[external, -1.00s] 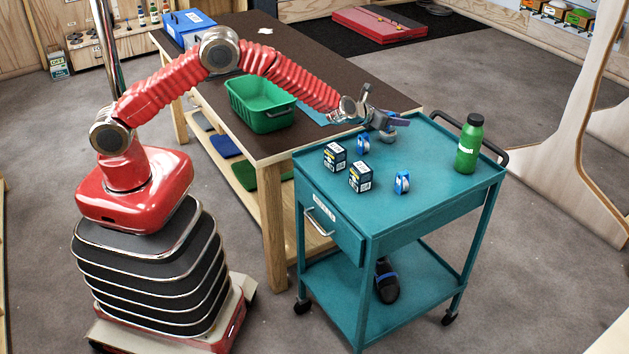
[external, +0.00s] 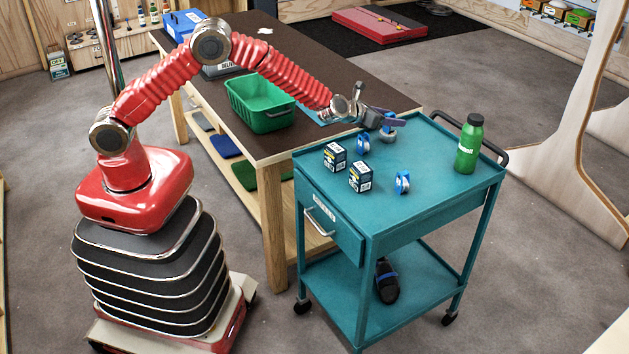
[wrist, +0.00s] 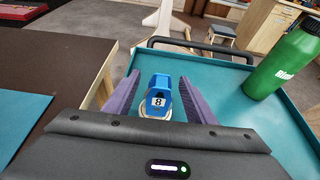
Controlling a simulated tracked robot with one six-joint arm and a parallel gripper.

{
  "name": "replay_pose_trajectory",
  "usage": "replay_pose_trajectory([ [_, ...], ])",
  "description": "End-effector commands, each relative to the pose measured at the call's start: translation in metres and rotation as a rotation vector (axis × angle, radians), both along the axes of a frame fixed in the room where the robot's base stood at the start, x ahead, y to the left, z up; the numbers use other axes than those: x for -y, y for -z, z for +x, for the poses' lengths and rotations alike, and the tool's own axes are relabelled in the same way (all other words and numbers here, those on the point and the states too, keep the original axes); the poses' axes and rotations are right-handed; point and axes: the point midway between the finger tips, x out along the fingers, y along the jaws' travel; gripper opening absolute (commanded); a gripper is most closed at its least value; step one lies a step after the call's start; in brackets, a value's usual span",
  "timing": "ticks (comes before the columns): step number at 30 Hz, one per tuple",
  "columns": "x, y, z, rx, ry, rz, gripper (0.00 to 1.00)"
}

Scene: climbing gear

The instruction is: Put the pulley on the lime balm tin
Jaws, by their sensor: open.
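A blue piece marked 8 (wrist: 158,98), which looks like the pulley, stands between my open fingers in the wrist view, with gaps on both sides. A pale rim shows at its base. In the external view my gripper (external: 384,118) is over the far left corner of the teal cart, above a small round grey thing (external: 388,134) that it partly covers. I cannot tell whether this is the balm tin under the pulley; no lime colour shows. Two similar blue and white pieces stand on the cart, one near my gripper (external: 363,143) and one nearer the front (external: 402,182).
Two dark printed boxes (external: 335,155) (external: 360,177) stand on the cart (external: 430,190). A green bottle (external: 469,143) stands at its right, by the black handle (external: 470,139). The brown table (external: 310,75) with a green bin (external: 262,112) adjoins at left. The cart's front right is clear.

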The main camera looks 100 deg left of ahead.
Motion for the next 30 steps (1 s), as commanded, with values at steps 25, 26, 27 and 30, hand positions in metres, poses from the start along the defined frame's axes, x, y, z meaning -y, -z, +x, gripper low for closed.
replay_pose_trajectory([
  [25, 0.057, -0.034, -0.057, 0.0, -0.001, 0.001, 0.5],
  [26, 0.057, -0.034, -0.057, 0.0, -0.001, 0.001, 0.5],
  [27, 0.057, -0.033, -0.057, 0.0, -0.001, 0.001, 0.5],
  [30, 0.057, -0.033, -0.056, 0.0, -0.001, 0.001, 0.5],
])
